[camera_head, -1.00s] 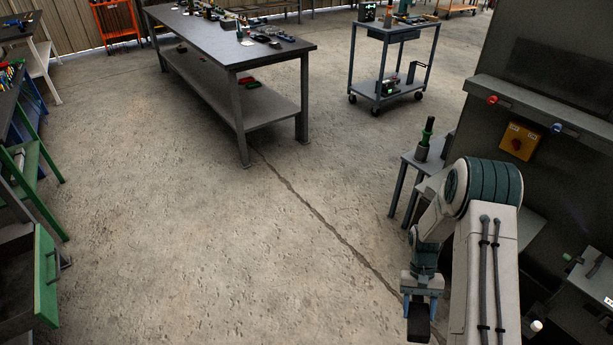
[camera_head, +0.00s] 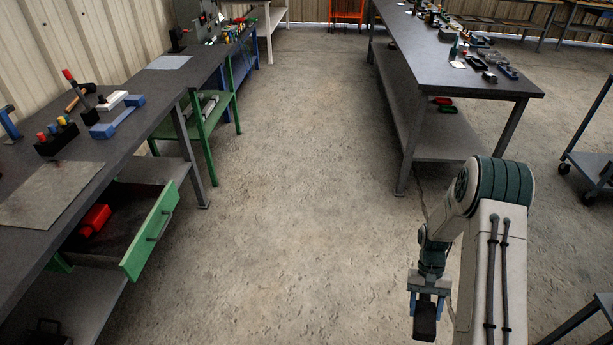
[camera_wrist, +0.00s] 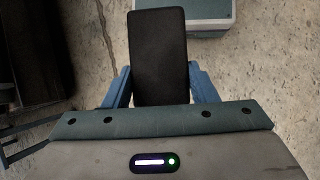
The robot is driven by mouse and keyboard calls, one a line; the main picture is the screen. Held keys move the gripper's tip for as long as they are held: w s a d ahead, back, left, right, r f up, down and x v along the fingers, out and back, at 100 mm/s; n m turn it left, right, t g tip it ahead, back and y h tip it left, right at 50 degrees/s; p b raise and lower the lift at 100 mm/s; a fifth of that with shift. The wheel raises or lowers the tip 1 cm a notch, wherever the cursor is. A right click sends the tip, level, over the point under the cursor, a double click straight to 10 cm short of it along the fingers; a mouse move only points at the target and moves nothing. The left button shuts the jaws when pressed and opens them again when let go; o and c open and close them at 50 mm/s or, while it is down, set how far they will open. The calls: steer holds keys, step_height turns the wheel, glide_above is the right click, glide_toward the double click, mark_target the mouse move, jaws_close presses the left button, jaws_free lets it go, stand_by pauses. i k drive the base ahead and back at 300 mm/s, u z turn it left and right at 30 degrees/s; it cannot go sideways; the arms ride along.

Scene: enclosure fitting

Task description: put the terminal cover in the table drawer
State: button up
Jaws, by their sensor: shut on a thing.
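A black rectangular block, seemingly the terminal cover (camera_head: 424,321), is held between the blue fingers of my gripper (camera_head: 428,300) at the lower right of the head view. In the wrist view the dark cover (camera_wrist: 159,55) sits between the two fingers of my gripper (camera_wrist: 160,88), above bare floor. The table drawer (camera_head: 148,234) has a green front and stands open under the left workbench. A red object (camera_head: 95,220) lies inside it. The drawer is well to the left of my gripper.
The left workbench (camera_head: 130,150) carries a grey mat (camera_head: 50,195), blue-handled items and a block with coloured knobs. A long dark table (camera_head: 455,65) stands at upper right, a trolley (camera_head: 590,160) at the right edge. The concrete floor between is clear.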

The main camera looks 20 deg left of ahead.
mark_target(128, 235)
steer(key=u, duration=0.6)
steer(key=i, duration=1.15)
steer(key=u, duration=1.3)
steer(key=i, duration=0.7)
steer(key=u, duration=0.6)
